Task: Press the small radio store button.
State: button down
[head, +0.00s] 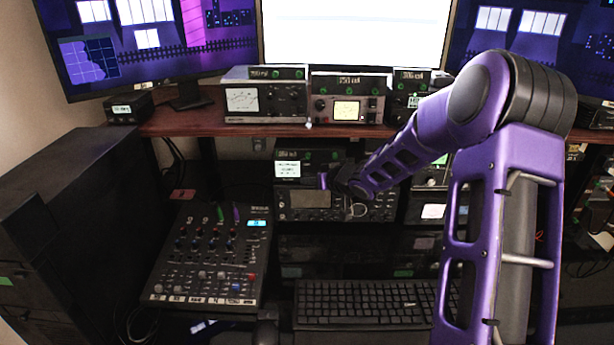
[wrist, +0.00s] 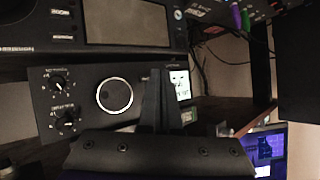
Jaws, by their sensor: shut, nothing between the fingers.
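The small radio stands in the lower shelf bay on top of a larger radio, with its lit screen (head: 288,169) at its left end. In the wrist view, which is turned over, the small radio (wrist: 84,82) shows a big round dial, two knobs and the lit screen at right. My gripper (wrist: 156,72) is shut and empty. Its fingers stand in front of the radio's face, between dial and screen; I cannot tell if they touch it. In the head view my gripper (head: 335,180) is small and partly blends with the radios. I cannot make out the store button; the fingers may hide it.
The larger radio (head: 310,199) sits right below the small one. A mixer (head: 210,255) stands at left and a keyboard (head: 350,302) in front. A wooden shelf (head: 240,128) with more devices runs above my gripper, under the monitors.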

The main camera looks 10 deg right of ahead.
jog(key=shift+w+r+p, duration=0.1)
jog(key=shift+w+p, duration=0.05)
jog(key=shift+p, duration=0.15)
jog(key=shift+w+d+p, duration=0.1)
jog(key=shift+w+p, duration=0.2)
jog(key=shift+w+p, duration=0.35)
jog(key=shift+p, duration=0.05)
dwell(0.6)
jog(key=shift+s, duration=0.8)
jog(key=shift+s, duration=0.1)
jog(key=s, duration=0.2)
jog(key=s+a+b, duration=0.1)
jog(key=s, duration=0.1)
jog(key=shift+s+b, duration=0.3)
jog(key=shift+s, duration=0.05)
